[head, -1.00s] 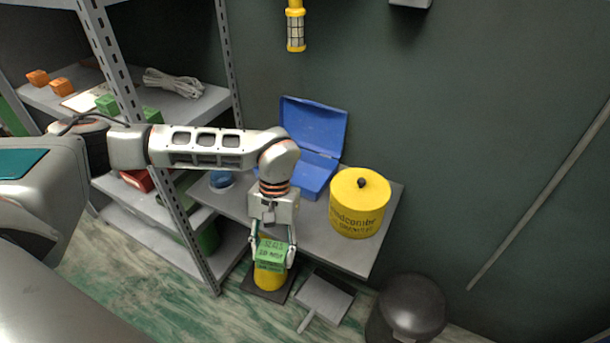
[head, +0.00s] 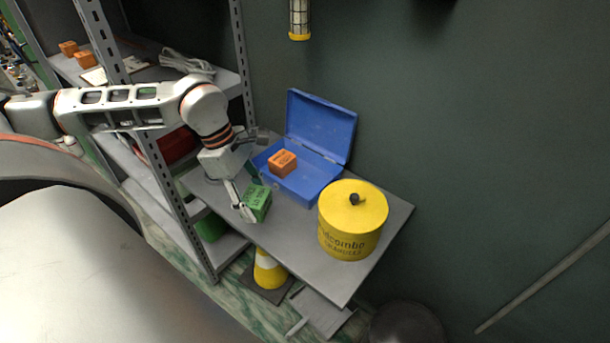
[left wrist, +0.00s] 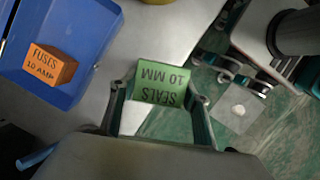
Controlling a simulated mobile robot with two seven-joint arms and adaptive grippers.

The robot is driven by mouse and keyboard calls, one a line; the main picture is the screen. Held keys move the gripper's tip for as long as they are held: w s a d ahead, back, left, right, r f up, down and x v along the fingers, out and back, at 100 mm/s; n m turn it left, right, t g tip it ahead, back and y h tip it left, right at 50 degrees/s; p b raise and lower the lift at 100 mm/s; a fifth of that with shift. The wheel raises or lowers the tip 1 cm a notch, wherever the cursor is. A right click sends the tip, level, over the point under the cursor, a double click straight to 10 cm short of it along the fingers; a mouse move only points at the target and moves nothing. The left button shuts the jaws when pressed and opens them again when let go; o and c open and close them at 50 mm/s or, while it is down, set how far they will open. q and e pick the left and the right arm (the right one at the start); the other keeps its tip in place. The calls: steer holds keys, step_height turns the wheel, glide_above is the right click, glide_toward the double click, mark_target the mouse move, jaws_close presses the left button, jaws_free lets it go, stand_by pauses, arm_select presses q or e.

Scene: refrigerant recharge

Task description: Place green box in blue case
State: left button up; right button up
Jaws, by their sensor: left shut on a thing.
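A green box (head: 257,203) is held between the fingers of my left gripper (head: 245,200), over or near the front left part of the grey table. In the left wrist view the green box (left wrist: 162,85), marked "SEALS 10 MM", sits between the two fingertips (left wrist: 160,98). The open blue case (head: 318,175) stands at the back of the table, its lid up against the wall side, to the right of the gripper. An orange box (head: 283,162) lies in the case; in the left wrist view it reads "FUSES 10 AMP" (left wrist: 50,64).
A yellow round tin (head: 352,222) stands on the table (head: 330,272), right of the case. Metal shelving (head: 160,150) with orange boxes and a coiled cable (head: 186,62) is at the left. A yellow and white cone (head: 268,270) and a dustpan (head: 318,312) are on the floor.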

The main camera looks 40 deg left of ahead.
arm_select(q)
steer(key=w, duration=0.7)
glide_above(311, 186)
steer(key=a, duration=0.1)
steer(key=shift+s+a+f, duration=0.1)
steer(key=shift+s+f, duration=0.1)
steer(key=shift+f, duration=0.4)
steer(key=shift+s+f, duration=0.15)
steer(key=shift+f, duration=0.4)
steer(key=shift+w+f+b, duration=0.15)
steer(key=shift+f+b, duration=0.2)
steer(key=shift+f, duration=2)
steer(key=shift+w, duration=0.1)
arm_select(e)
steer(key=shift+s+f, duration=0.4)
steer(key=shift+s, duration=0.05)
arm_select(q)
steer(key=o, duration=1.1)
steer(key=shift+f, duration=0.15)
arm_select(e)
steer(key=shift+w, duration=0.2)
